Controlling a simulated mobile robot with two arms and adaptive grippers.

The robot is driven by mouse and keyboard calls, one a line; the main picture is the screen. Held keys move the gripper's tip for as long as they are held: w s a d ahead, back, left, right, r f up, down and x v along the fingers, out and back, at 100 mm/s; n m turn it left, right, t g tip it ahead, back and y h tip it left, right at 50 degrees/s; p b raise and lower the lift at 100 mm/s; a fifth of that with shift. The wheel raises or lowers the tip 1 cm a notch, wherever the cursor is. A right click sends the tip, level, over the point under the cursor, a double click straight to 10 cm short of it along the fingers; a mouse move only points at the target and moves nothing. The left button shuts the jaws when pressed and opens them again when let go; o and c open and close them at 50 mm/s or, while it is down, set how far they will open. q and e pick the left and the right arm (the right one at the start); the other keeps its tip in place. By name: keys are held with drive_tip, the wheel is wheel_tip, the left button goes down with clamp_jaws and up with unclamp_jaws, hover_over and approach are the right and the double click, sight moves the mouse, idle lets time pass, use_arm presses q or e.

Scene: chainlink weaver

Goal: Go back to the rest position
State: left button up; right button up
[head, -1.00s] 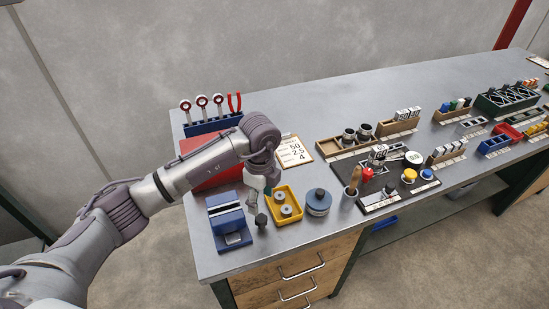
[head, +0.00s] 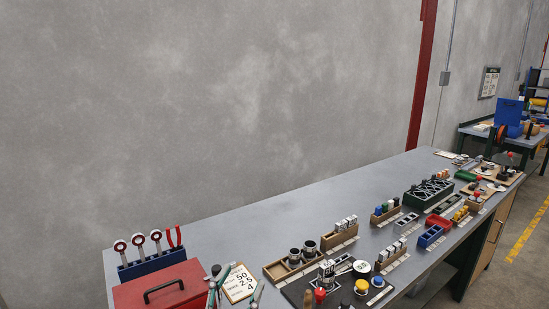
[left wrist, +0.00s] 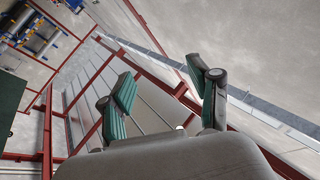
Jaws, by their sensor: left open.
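My left gripper (head: 236,289) shows at the bottom edge of the head view, in front of the bench, by the red toolbox and the number card. Its dark-green finger pads point up and stand apart. In the left wrist view the same gripper (left wrist: 163,90) is open, with nothing between its fingers. Behind the fingers are walls and red beams, with no bench object close by. The rest of the left arm is out of the head view. My right gripper is in neither view.
The grey workbench (head: 232,226) runs to the right. On it are a red toolbox (head: 184,297), a blue rack (head: 153,264) of tools, the number card (head: 240,280), wooden trays (head: 291,266) and a black crate (head: 428,194). The bench's back strip is clear.

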use_arm(q)
drive_tip(key=s+a+f+n+g+y, duration=0.3)
drive_tip(key=a+f+n+y, duration=0.15)
drive_tip(key=a+f, duration=0.2)
drive_tip(key=s+a+f+n+g+y, duration=0.2)
drive_tip(key=a+f+n+g+y, duration=0.1)
drive_tip(key=a+f+y, duration=0.4)
drive_tip(key=s+f+m+g+h, duration=0.1)
drive_tip(key=s+f+g, duration=0.5)
drive_tip(key=s, duration=0.4)
drive_tip(key=s+f+m+g+h, duration=0.1)
drive_tip(key=s+f+g+h, duration=0.1)
drive_tip(key=s+f+g, duration=0.65)
drive_tip(key=s+f+t+b, duration=0.1)
drive_tip(key=s+f, duration=0.1)
drive_tip(key=f, duration=1.1)
drive_tip(key=s+f+t+b, duration=0.1)
drive_tip(key=s+f+t, duration=0.1)
drive_tip(key=f, duration=1.2)
drive_tip(key=s+a+f+g+b, duration=0.1)
drive_tip(key=s+a+f, duration=0.2)
drive_tip(key=s+f, duration=1.3)
drive_tip(key=shift+a+f+y+b, duration=0.2)
drive_tip(key=shift+f+y+b, duration=0.15)
drive_tip(key=shift+f, duration=0.2)
